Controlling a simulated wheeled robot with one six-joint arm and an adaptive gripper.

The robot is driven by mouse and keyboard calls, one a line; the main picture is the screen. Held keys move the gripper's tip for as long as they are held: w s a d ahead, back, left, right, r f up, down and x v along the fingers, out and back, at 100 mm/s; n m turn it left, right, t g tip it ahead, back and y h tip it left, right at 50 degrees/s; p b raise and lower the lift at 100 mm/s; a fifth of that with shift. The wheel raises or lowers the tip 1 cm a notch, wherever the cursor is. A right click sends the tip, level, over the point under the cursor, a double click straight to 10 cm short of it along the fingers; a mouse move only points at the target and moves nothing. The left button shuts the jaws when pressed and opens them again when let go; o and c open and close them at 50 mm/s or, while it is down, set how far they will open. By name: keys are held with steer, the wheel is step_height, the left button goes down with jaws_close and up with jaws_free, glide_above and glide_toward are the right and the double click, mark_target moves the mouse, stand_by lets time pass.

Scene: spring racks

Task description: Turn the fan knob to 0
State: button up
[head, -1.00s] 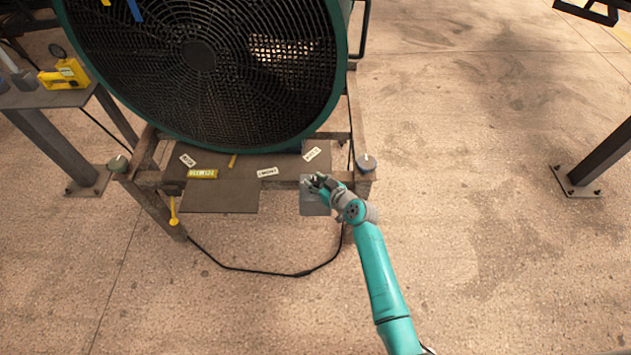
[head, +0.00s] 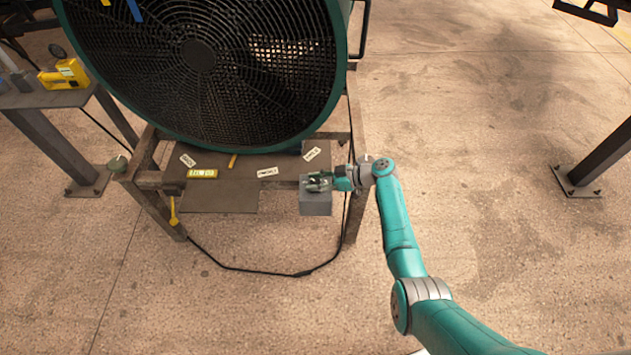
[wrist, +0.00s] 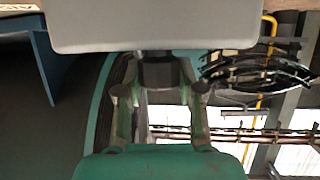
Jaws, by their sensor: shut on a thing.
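The grey control box (head: 317,205) hangs at the front right of the fan's stand. It fills the top of the wrist view as a pale block (wrist: 155,25). My gripper (head: 320,183) lies across the box from the right in the head view. In the wrist view, my gripper (wrist: 160,85) is shut on the dark fan knob (wrist: 160,69), which sits against the box. The knob is hidden by the fingers in the head view, and its pointer and marks cannot be read.
The large green-rimmed fan (head: 200,60) stands behind the box on a rusty frame (head: 355,215). A black cable (head: 265,271) lies on the floor below. A side table (head: 50,98) with a yellow device (head: 65,74) is at left.

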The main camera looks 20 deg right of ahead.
steer(key=shift+n+g+y, duration=0.3)
steer(key=shift+n+g, duration=0.4)
steer(key=shift+g, duration=0.2)
steer(key=shift+f, duration=0.1)
steer(key=o, duration=1.2)
steer(key=shift+c, duration=0.2)
steer(key=shift+d, duration=0.1)
steer(key=v, duration=1.2)
steer(key=shift+w, duration=0.1)
